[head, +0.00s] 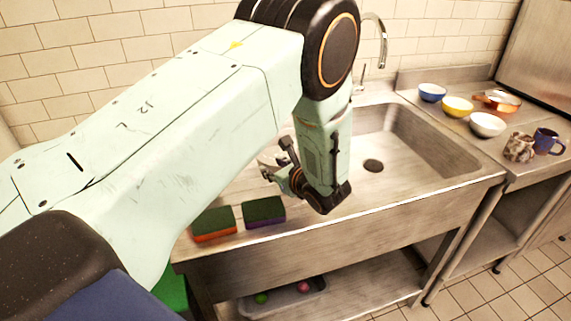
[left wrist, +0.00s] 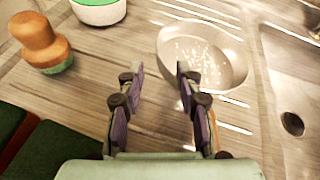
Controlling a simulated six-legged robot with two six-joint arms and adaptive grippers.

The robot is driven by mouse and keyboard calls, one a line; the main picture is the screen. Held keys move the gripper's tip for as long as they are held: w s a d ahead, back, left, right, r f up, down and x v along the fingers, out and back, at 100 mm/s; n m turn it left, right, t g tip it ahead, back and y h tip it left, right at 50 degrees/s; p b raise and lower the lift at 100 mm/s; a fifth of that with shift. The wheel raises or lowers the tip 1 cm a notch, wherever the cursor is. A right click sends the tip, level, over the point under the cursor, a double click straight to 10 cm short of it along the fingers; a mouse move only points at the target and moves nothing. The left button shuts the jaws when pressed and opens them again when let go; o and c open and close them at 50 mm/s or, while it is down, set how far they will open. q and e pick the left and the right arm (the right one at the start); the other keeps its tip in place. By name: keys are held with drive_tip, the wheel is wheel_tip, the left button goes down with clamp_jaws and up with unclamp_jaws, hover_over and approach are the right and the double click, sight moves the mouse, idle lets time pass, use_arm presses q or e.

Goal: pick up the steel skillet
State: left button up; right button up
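The steel skillet (left wrist: 212,55), a round shallow pan with bright specks inside, lies on the metal drainboard in the left wrist view. My left gripper (left wrist: 160,78) is open and empty. Its fingers point toward the skillet's near left side, and the right finger overlaps the pan's left rim in the picture. I cannot tell whether it touches. In the head view the left gripper (head: 277,172) hangs over the drainboard left of the basin. My right gripper is not in view.
A wooden-knobbed brush (left wrist: 38,40) and a white bowl with green inside (left wrist: 100,10) stand left of the skillet. Two sponges (head: 214,222) (head: 264,210) lie by the front edge. The sink basin (head: 415,150) is to the right. Bowls, mugs and a copper pan (head: 503,100) stand farther right.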

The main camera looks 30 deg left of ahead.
sight(264, 161)
use_arm(q)
drive_tip(key=x, duration=0.6)
drive_tip(key=shift+w+a, duration=0.15)
drive_tip(key=shift+a, duration=0.2)
drive_tip(key=shift+d+r, duration=0.1)
drive_tip(key=shift+r, duration=0.1)
drive_tip(key=shift+f, duration=0.2)
drive_tip(key=c, duration=0.5)
drive_tip(key=shift+r, duration=0.1)
clamp_jaws()
